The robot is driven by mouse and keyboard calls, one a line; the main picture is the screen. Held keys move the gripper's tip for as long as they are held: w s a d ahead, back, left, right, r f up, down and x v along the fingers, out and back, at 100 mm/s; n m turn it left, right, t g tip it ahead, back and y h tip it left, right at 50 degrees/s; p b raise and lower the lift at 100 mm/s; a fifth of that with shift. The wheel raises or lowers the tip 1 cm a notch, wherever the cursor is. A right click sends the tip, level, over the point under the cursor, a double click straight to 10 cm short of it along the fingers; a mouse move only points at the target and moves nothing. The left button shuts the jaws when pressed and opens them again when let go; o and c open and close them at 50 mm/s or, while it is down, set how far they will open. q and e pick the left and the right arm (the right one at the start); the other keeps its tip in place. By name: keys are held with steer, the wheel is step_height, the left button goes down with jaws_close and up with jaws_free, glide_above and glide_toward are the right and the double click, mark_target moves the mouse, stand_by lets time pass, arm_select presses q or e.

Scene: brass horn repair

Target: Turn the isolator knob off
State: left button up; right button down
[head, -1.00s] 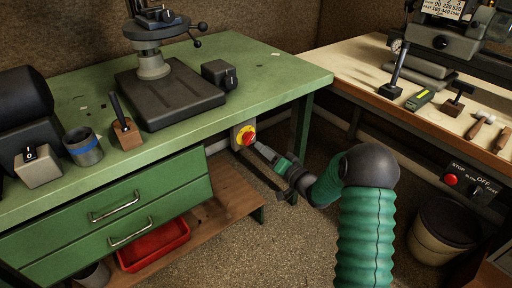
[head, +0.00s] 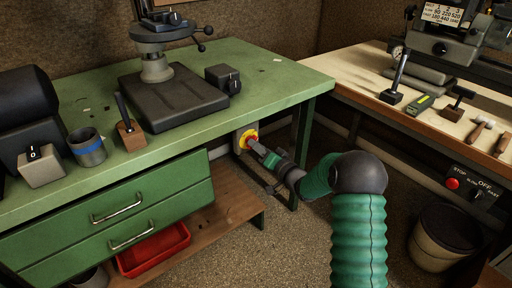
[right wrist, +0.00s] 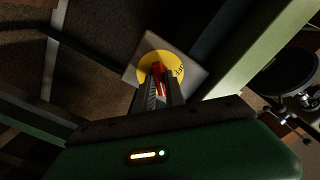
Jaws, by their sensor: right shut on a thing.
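The isolator is a grey box with a yellow plate (head: 240,137) and a red knob (head: 249,144), below the green bench's right end. In the right wrist view the yellow plate (right wrist: 175,57) shows with lettering at its right side. The red knob (right wrist: 157,70) sits between the fingers there. My right gripper (head: 256,148) has its fingertips at the knob and is shut on it; in the right wrist view the gripper (right wrist: 157,85) covers part of the knob. The knob's exact angle is hard to read. My left gripper is not in view.
The green bench (head: 270,70) overhangs the isolator, with a bench leg (head: 304,140) just right of it. A wooden shelf (head: 225,200) and red tray (head: 155,250) lie below. A wooden-topped bench (head: 440,115) stands right, with a bin (head: 445,235) under it. Floor between is free.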

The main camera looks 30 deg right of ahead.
steer(key=shift+f, duration=0.2)
steer(key=shift+a+n, duration=0.1)
steer(key=shift+n, duration=0.3)
steer(key=shift+s+f+n+b, duration=0.15)
steer(key=shift+n+b, duration=0.8)
steer(key=shift+n, duration=3.3)
steer(key=shift+w+f+n+b, duration=0.1)
steer(key=shift+n+b, duration=0.85)
steer(key=shift+n, duration=3.3)
steer(key=c, duration=1.4)
jaws_free()
steer(key=shift+d, duration=0.25)
steer(key=shift+r, duration=0.15)
